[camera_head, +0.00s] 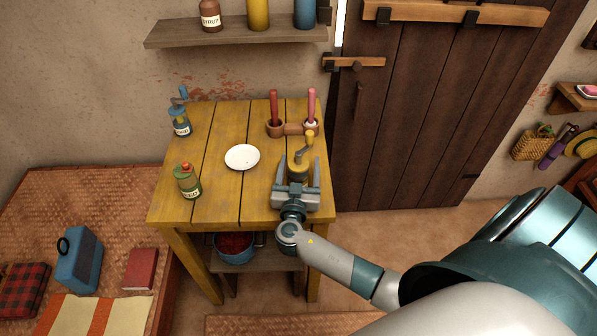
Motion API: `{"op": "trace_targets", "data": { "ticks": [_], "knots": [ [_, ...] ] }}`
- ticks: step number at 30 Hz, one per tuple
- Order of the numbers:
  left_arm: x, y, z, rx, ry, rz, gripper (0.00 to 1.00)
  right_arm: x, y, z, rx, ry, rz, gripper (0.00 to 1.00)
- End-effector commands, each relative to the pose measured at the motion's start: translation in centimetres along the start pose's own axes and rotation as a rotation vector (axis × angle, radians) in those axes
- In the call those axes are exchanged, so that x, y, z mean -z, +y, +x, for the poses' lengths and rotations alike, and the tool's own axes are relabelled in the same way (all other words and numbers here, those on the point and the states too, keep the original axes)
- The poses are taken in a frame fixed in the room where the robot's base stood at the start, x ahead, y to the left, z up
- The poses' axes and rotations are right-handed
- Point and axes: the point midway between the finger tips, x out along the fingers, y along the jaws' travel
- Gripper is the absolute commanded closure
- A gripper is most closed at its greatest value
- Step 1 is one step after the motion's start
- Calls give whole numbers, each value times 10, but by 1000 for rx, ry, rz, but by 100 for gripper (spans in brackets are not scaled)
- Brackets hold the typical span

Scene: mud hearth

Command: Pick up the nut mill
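A yellow mill (298,171) with a crank handle stands upright at the right side of the yellow wooden table (222,205). My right gripper (298,163) reaches in from the right, with its fingers apart on either side of the yellow mill. The gripper looks open, and its body hides the mill's lower part and any label. A blue mill (181,124) with a crank stands at the table's back left. My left gripper is not in view.
A white plate (242,157) lies mid-table. A wall shelf (235,31) with bottles hangs above. A bowl (236,250) sits on the lower shelf. The table's front middle is clear.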

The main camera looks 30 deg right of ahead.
Motion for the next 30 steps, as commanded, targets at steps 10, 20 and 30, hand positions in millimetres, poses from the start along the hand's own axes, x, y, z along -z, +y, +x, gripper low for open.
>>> {"op": "trace_targets", "data": {
  "ticks": [10, 20, 30],
  "knots": [
    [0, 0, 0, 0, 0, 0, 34, -1, 0, 1, 0, -1, 1, 33],
    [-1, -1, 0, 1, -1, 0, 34, -1, 0, 1, 0, -1, 1, 79],
    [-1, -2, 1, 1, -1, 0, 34, 0, 0, 1, 0, 0, 2, 81]
  ]
}}
